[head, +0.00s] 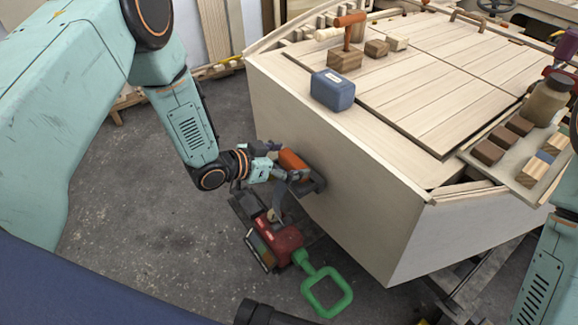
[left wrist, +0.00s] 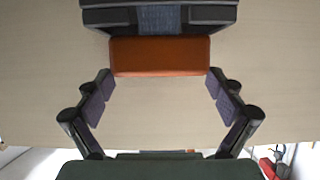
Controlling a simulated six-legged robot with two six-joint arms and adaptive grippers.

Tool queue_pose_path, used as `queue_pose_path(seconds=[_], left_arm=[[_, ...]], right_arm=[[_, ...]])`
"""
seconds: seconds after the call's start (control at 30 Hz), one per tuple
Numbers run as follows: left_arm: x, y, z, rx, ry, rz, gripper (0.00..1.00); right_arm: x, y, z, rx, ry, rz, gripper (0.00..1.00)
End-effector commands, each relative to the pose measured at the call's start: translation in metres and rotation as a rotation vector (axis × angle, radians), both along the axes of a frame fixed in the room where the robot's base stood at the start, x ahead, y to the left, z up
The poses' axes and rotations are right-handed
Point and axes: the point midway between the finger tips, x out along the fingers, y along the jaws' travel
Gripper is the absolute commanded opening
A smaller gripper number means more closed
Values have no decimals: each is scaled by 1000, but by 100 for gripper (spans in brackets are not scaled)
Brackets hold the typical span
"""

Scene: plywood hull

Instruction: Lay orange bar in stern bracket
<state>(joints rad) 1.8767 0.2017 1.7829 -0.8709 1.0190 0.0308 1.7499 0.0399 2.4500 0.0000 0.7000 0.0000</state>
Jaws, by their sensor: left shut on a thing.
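The orange bar (head: 292,160) is at the pale plywood hull's side, with my left gripper (head: 284,172) at it. The dark stern bracket (head: 313,184) is fixed to the hull wall right beside the bar. In the left wrist view the dark bracket (left wrist: 160,17) adjoins the bar's upper edge. I cannot tell whether the bar rests in it. My right gripper is not in view.
Below the bracket, a red tool-like object (head: 280,242) and a green square-looped handle (head: 327,290) are low beside the hull (head: 345,190). A blue box (head: 332,90) and wooden blocks (head: 345,59) stand on the deck. Grey floor left of the hull is clear.

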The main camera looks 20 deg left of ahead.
Motion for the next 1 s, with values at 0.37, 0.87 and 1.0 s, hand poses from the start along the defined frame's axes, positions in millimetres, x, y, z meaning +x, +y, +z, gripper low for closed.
queue_pose_path(seconds=[0.37, 0.87, 1.0], left_arm=[[0, 0, -15, 0, 0, 0, 55], [0, 0, -18, 1, 1, 0, 100], [-1, 1, -13, 0, 1, 1, 100]], right_arm=[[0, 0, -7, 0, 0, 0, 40], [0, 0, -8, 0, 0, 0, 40], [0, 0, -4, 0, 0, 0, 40]])
